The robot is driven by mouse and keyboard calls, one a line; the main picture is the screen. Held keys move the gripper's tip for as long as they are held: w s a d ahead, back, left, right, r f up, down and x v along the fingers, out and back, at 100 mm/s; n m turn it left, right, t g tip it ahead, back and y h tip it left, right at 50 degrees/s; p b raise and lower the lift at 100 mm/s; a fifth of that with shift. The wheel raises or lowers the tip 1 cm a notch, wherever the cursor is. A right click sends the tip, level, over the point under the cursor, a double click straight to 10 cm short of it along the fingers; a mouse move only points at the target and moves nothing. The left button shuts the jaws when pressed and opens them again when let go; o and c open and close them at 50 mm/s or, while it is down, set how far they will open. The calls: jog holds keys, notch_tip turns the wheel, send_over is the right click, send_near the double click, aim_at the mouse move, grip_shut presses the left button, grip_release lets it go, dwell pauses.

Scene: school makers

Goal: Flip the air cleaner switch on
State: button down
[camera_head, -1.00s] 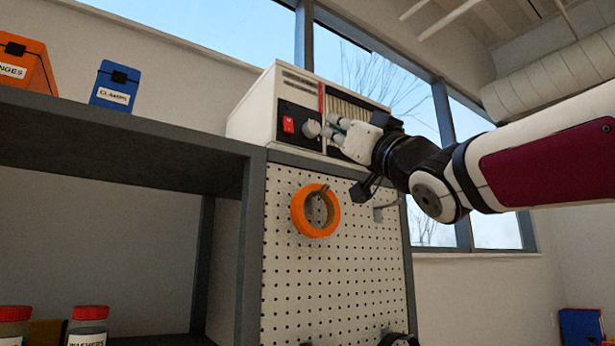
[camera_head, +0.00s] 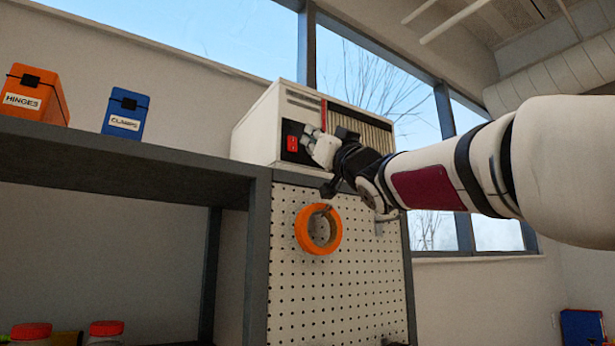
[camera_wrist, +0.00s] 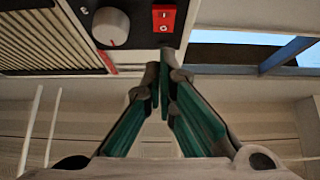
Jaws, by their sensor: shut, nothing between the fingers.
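The air cleaner (camera_head: 262,125) is a white box on top of the pegboard cabinet. Its black front panel bears a red switch (camera_head: 292,144). The switch also shows at the top of the wrist view (camera_wrist: 163,17), beside a pale round knob (camera_wrist: 111,26). My gripper (camera_head: 308,138) is in front of the panel, just right of the switch in the head view. In the wrist view my gripper (camera_wrist: 166,62) has its fingertips together, with nothing between them, just below the red switch. I cannot tell whether they touch the panel. In the head view my gripper hides the knob.
The pegboard (camera_head: 340,285) below holds an orange ring (camera_head: 303,232) on a peg. An orange box labelled HINGES (camera_head: 35,95) and a blue box labelled CLAMPS (camera_head: 125,112) stand on the shelf (camera_head: 110,165) at left. Windows lie behind.

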aim_at(294, 144)
jog(key=shift+w+a+f+p, duration=0.2)
jog(key=shift+w+a, duration=0.3)
jog(key=shift+w, duration=0.25)
jog(key=shift+w+a+f+p, duration=0.15)
jog(key=shift+w+a, duration=0.35)
jog(key=shift+w, duration=0.25)
jog(key=shift+w, duration=0.1)
jog(key=b, duration=0.1)
jog(key=w+b, duration=0.1)
jog(key=shift+w+a+f+b, duration=0.1)
jog(key=shift+a+f+b, duration=0.2)
jog(key=shift+a+f, duration=0.1)
jog(key=shift+s+d+r, duration=0.1)
jog(key=shift+s+r, duration=0.15)
jog(key=shift+s, duration=0.05)
jog(key=shift+f, duration=0.15)
